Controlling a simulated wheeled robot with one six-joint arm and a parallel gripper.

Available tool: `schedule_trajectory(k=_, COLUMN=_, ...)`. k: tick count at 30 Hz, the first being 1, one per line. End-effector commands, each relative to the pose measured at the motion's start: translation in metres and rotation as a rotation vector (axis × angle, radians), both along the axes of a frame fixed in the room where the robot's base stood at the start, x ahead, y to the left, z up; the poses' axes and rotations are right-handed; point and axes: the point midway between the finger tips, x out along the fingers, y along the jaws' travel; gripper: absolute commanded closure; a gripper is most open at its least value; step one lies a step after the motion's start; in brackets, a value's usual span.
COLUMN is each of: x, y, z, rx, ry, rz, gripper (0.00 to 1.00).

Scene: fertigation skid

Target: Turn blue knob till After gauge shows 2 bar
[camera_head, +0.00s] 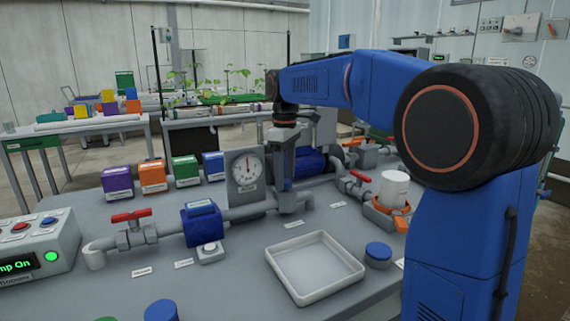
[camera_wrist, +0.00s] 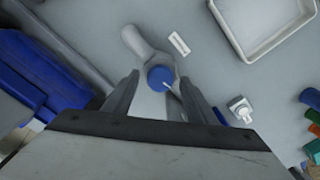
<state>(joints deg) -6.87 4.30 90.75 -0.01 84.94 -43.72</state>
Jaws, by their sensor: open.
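The blue knob (camera_wrist: 160,76) is round with a small white pointer mark, on top of a grey pipe fitting, in the wrist view. In the head view only a small blue part of it (camera_head: 287,185) shows beneath my gripper. My gripper (camera_wrist: 158,92) points down over the knob, its open fingers on either side; I cannot tell whether they touch it. In the head view my gripper (camera_head: 285,168) is beside a round white gauge (camera_head: 245,166) on a grey panel. Its needle points roughly upward; its label and numbers are too small to read. No second gauge face is visible.
A white tray (camera_head: 327,285) and a blue round object (camera_head: 378,252) stand in front of the pipe. Red-handled valves (camera_head: 131,216) (camera_head: 358,177) sit on the pipework. A blue pipe unit (camera_head: 202,223) is left of the gauge. The control box (camera_head: 38,248) reads "mp On".

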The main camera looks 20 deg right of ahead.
Motion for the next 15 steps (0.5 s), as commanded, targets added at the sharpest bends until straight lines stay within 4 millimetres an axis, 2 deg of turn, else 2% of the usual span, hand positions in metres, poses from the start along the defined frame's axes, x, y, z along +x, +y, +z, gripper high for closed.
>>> schedule_trajectory(k=5, x=0.001, y=0.000, z=0.017, rx=0.000, ry=-0.003, rz=0.000, gripper=0.48)
schedule_trajectory(k=15, x=0.001, y=0.000, z=0.083, rx=0.000, ry=-0.003, rz=0.000, gripper=0.48)
